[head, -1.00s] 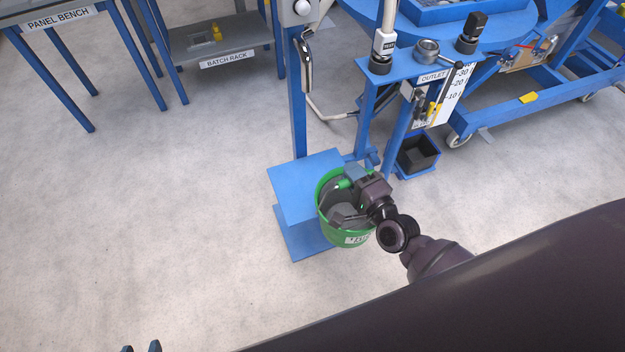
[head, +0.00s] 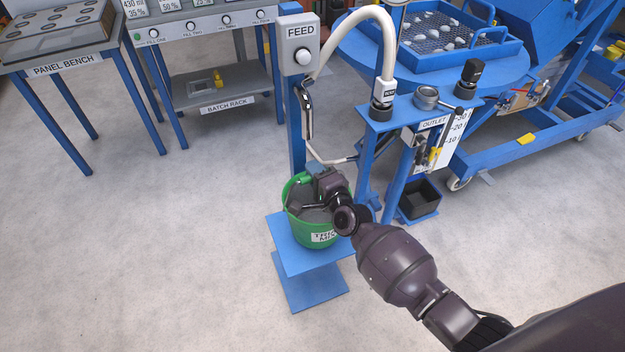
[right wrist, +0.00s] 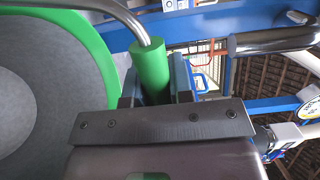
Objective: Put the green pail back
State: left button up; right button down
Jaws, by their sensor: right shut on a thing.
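The green pail (head: 299,228) has a white label on its front and grey contents inside. It is over the blue platform (head: 280,258) at the foot of the FEED post. I cannot tell whether its bottom touches the platform. My right gripper (head: 314,180) is at the pail's rim, shut on the green grip of its handle. In the right wrist view the green grip (right wrist: 150,68) sits between the two fingers, with the metal bail running up left from it. The pail's rim (right wrist: 98,50) and grey inside show at left. My left gripper is not in view.
The FEED post (head: 298,110) and a bent grey pipe (head: 322,157) stand just behind the pail. The OUTLET stand (head: 430,125) and a black bin (head: 417,198) are to the right. The panel bench (head: 62,71) and batch rack (head: 226,106) are at back left. Floor at left is clear.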

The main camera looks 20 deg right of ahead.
notch_tip(320, 180, down, 4)
jog(key=shift+w+r+b, duration=0.1)
jog(key=shift+w+b, duration=0.05)
jog(key=shift+b, duration=0.7)
jog(key=c, duration=1)
grip_release()
jog(key=shift+c, duration=0.2)
